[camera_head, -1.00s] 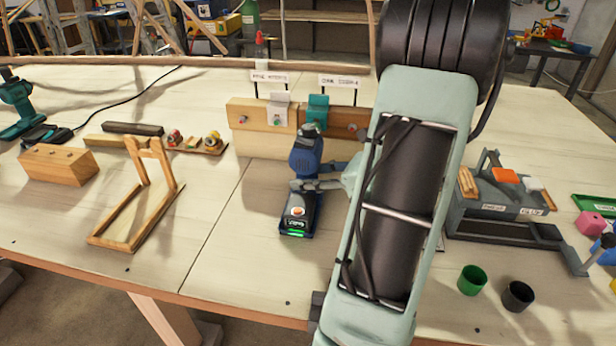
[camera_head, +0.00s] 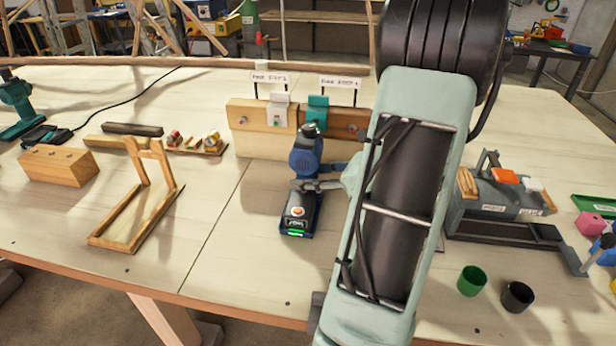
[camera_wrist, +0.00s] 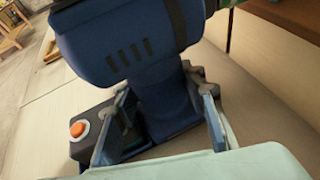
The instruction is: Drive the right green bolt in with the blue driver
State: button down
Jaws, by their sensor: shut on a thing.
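The blue driver (camera_head: 305,160) stands in my gripper (camera_head: 322,185), its battery base with an orange button and a green light toward the table's front. In the wrist view its blue body (camera_wrist: 130,45) fills the upper middle, and my fingers (camera_wrist: 165,120) are shut on its handle from both sides. The driver's front end is close to the upright wooden board (camera_head: 260,145), just below the teal bracket (camera_head: 318,108). A grey bracket (camera_head: 279,108) with a small bolt sits to its left. The driver and my arm hide the bit and any bolt behind them; contact cannot be told.
Two labels stand above the board. A wooden frame (camera_head: 135,215) and a drilled block (camera_head: 58,165) lie to the left. A grey toolbox (camera_head: 500,195), a green cup (camera_head: 472,280) and a black cup (camera_head: 517,296) stand to the right. The front middle of the table is clear.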

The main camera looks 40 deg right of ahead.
jog(key=shift+w+d+r, duration=0.2)
jog(key=shift+w+d, duration=0.45)
jog(key=shift+d, duration=0.1)
dwell(5.0)
jog(key=shift+s+a+p, duration=0.35)
jog(key=shift+s+a, duration=0.7)
jog(key=shift+a, duration=0.2)
jog(key=shift+r, duration=0.15)
jog(key=shift+r+p, duration=1.7)
jog(key=shift+r, duration=0.25)
